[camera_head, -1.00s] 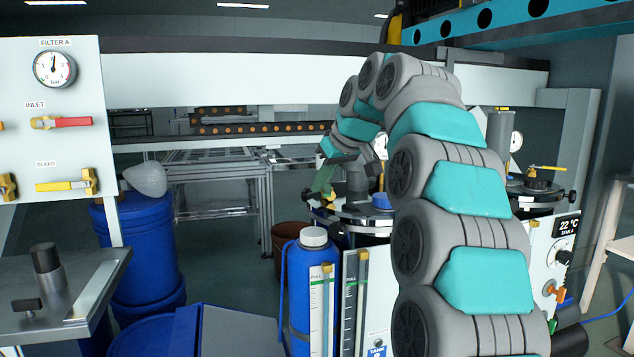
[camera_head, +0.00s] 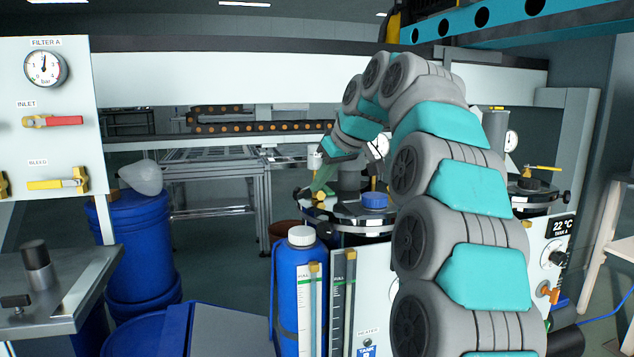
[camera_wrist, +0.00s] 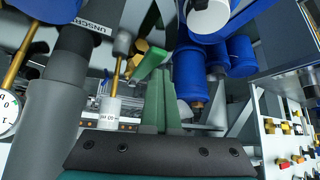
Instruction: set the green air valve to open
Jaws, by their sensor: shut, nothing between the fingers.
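The green air valve shows in the wrist view as a green lever (camera_wrist: 152,59) on a brass body (camera_wrist: 140,47), just beyond my fingertips. My gripper (camera_wrist: 161,72) is shut and empty, its two green-grey fingers side by side. The lever's end lies close to the fingertips; I cannot tell whether they touch. In the head view my gripper (camera_head: 322,180) points down over the left part of the tank lid (camera_head: 345,222), and the lever cannot be told apart from the fingers there.
A blue cap (camera_head: 374,201) sits on the tank lid. A blue bottle (camera_head: 300,280) stands before it. In the wrist view a grey cylinder (camera_wrist: 55,115) and a gauge (camera_wrist: 6,112) are at left. A panel (camera_head: 50,140) with red and yellow levers stands at far left.

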